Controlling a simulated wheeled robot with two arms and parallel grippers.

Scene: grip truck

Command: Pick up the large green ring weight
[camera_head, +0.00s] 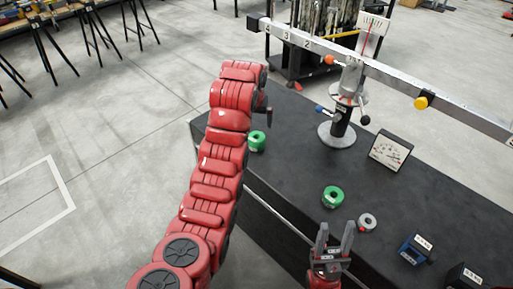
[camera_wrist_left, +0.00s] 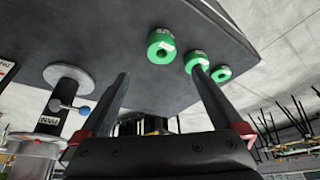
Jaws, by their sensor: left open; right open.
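Three green ring weights show in the left wrist view: the biggest-looking one (camera_wrist_left: 162,46), a middle one (camera_wrist_left: 197,62) and a smaller-looking one (camera_wrist_left: 221,74) near the table edge. In the head view one green ring (camera_head: 257,140) sits at the table's left edge beside my left arm, and another (camera_head: 333,196) lies nearer the middle. I cannot tell for sure which is the large one. My left gripper (camera_wrist_left: 160,72) is open and empty, its fingers pointing toward the rings; the arm mostly hides it in the head view. My right gripper (camera_head: 335,236) is open and empty at the front table edge.
A balance stand (camera_head: 337,135) carries a long beam (camera_head: 400,80) over the back.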

